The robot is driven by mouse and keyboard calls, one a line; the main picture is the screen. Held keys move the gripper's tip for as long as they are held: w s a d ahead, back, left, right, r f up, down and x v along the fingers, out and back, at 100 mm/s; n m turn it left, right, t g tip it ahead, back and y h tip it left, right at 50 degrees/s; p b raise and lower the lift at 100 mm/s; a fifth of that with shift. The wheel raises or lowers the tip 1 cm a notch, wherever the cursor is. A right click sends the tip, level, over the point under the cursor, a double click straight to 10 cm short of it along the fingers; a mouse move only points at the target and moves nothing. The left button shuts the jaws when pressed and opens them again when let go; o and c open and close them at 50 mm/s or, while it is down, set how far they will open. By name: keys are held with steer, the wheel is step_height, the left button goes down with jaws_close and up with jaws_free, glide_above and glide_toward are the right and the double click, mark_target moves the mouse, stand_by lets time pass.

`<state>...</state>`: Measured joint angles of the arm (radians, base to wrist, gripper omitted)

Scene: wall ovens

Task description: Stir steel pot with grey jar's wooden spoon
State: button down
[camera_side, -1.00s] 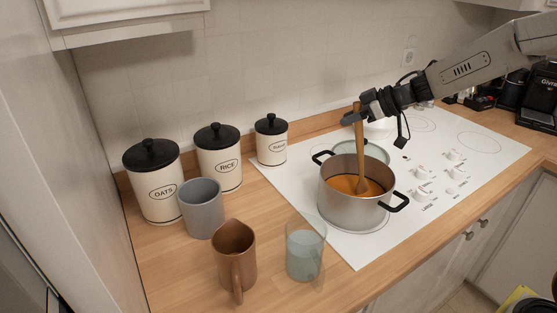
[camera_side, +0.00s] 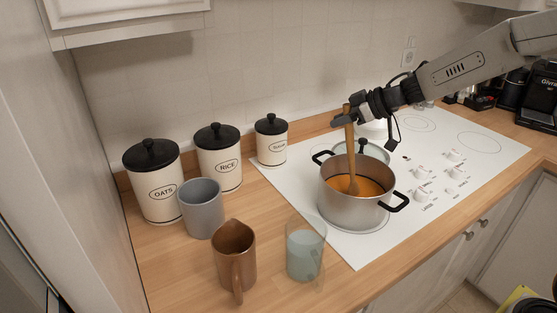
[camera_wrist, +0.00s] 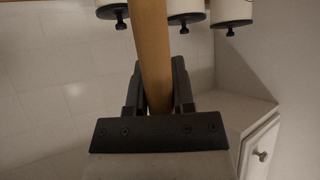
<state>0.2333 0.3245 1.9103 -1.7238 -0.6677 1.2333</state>
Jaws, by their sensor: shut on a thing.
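The steel pot (camera_side: 349,207) stands on the white cooktop with orange soup in it. My gripper (camera_side: 346,119) is above the pot and shut on the wooden spoon (camera_side: 350,155). The spoon is close to upright, with its lower end in the soup. In the wrist view the spoon's handle (camera_wrist: 152,50) runs between the two dark fingers of my gripper (camera_wrist: 158,92). The grey jar (camera_side: 202,210) stands on the wooden counter at the left, in front of the canisters, and no spoon shows in it.
White canisters for oats (camera_side: 153,185), rice (camera_side: 219,160) and a smaller one (camera_side: 271,142) line the wall. A brown pitcher (camera_side: 235,258) and a clear glass (camera_side: 305,250) stand at the front. A glass lid (camera_side: 373,150) is behind the pot.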

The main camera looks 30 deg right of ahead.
steer(key=shift+r, duration=0.15)
steer(key=shift+r, duration=5.4)
step_height(320, 180, up, 5)
